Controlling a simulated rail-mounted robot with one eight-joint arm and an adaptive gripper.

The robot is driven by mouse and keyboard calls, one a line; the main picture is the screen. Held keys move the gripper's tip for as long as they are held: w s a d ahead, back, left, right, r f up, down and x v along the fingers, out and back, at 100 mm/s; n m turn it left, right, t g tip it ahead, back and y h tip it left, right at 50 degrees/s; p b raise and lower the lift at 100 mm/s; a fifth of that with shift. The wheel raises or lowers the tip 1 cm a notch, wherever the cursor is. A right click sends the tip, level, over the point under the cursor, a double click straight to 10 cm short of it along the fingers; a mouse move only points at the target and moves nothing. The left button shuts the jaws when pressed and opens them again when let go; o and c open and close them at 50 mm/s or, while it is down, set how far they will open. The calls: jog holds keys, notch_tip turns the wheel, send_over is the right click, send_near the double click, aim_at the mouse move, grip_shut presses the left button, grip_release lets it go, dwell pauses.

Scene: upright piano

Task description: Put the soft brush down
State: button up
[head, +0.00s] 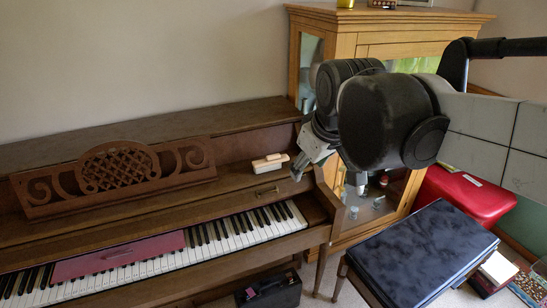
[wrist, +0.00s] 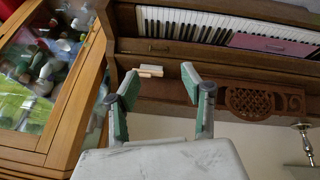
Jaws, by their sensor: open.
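The soft brush (head: 270,163) looks like a small cream-coloured block with a paler strip along it. It lies on the brown wooden ledge of the piano (head: 230,180), right of the carved music stand. In the wrist view the brush (wrist: 150,71) shows beyond and between my fingertips, apart from them. My gripper (head: 312,160) is open and empty, to the right of the brush in the head view. In the wrist view both green-lined fingers of my gripper (wrist: 160,80) are spread apart. My arm hides part of the cabinet.
The carved music stand (head: 120,170) rises left of the brush. A red cloth strip (head: 118,258) covers some keys. A glass-fronted wooden cabinet (head: 345,45) stands behind my arm. A dark bench (head: 425,255) and a red box (head: 465,195) are at the right.

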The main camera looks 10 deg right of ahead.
jog(key=s+f+m+t, duration=0.1)
jog(key=s+f+m, duration=0.3)
jog(key=s, duration=0.6)
notch_tip(320, 180, down, 2)
jog(key=shift+s+f+t, duration=0.15)
jog(key=shift+f+t, duration=0.05)
jog(key=shift+t, duration=0.1)
dwell(0.3)
jog(key=shift+o, duration=1)
jog(key=shift+r, duration=0.1)
